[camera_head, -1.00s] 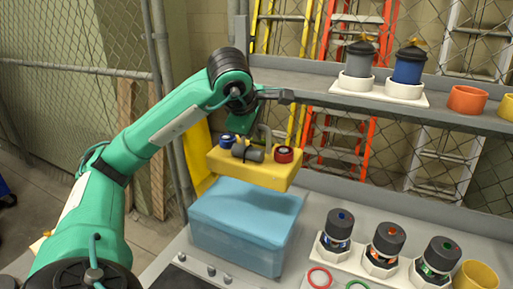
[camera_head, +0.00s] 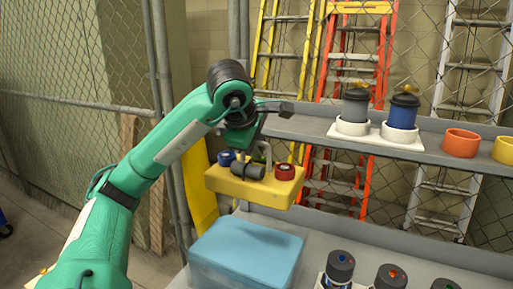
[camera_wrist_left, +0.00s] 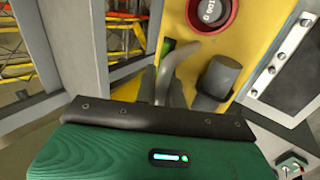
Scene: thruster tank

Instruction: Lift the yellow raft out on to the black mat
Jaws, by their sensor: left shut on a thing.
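The yellow raft (camera_head: 238,186) hangs in the air above the blue water tank (camera_head: 245,250). It carries a blue part, a dark grey cylinder, a red part and a grey handle (camera_head: 267,152). My left gripper (camera_head: 262,143) is above the raft and shut on its handle. In the left wrist view the handle (camera_wrist_left: 180,62) runs down between the fingers (camera_wrist_left: 160,88), with the yellow deck (camera_wrist_left: 255,35) beyond. The raft looks about level and clear of the tank. The black mat is not in view now. My right gripper is not in view.
A shelf (camera_head: 450,140) behind holds two capped canisters (camera_head: 402,112) on white bases, plus an orange ring (camera_head: 461,142) and a yellow ring. Several dark-capped thrusters (camera_head: 339,267) stand at the front right. A chain-link fence and ladders stand behind.

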